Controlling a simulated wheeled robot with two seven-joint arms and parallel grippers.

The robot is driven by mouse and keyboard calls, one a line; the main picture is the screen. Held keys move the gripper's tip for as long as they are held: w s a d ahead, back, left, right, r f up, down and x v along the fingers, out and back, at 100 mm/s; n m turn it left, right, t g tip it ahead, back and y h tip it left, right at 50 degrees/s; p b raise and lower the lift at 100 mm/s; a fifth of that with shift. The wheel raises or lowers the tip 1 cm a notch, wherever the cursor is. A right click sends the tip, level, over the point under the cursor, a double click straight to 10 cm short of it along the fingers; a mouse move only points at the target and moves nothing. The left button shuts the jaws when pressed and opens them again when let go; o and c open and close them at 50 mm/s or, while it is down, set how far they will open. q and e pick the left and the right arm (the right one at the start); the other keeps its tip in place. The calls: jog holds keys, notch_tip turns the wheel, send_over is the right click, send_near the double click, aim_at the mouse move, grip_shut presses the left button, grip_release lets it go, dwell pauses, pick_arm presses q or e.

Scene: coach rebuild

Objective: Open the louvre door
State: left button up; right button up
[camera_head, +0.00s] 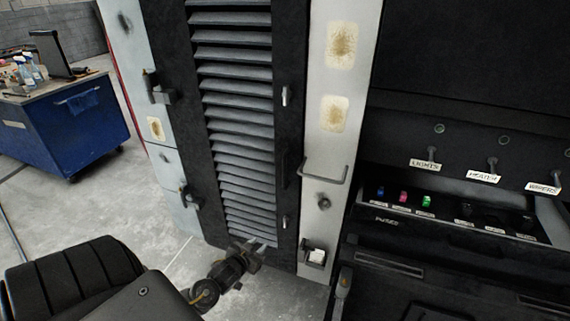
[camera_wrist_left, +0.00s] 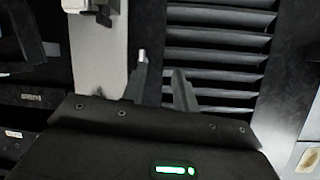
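The louvre door (camera_head: 235,110) is a tall dark frame with grey slats and looks shut. A black vertical handle (camera_head: 283,170) is on its right edge, with a small silver catch (camera_head: 284,96) above and another (camera_head: 284,222) below. My left gripper (camera_head: 259,247) is low in front of the door, below the handle and apart from it. In the left wrist view its two fingers (camera_wrist_left: 158,90) are spread with nothing between them, and the slats (camera_wrist_left: 215,60) fill the space beyond. My right gripper is in neither view.
A pale post (camera_head: 335,130) with a bent metal rail (camera_head: 324,172) and a small box (camera_head: 315,256) stands right of the door. A switch panel (camera_head: 470,205) is further right. A blue cabinet (camera_head: 70,125) stands behind, across open floor.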

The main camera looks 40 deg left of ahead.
pick_arm(q)
jog(key=w+r+t+p, duration=0.1)
jog(key=w+r+t, duration=0.2)
jog(key=r, duration=1.3)
notch_tip(320, 180, up, 9)
jog(key=t+p, duration=0.2)
jog(key=p, duration=0.2)
send_over(284, 186)
jog(key=shift+w+a+n+h, duration=0.15)
jog(key=shift+w+n+h, duration=0.1)
jog(key=shift+n+h, duration=0.05)
grip_shut()
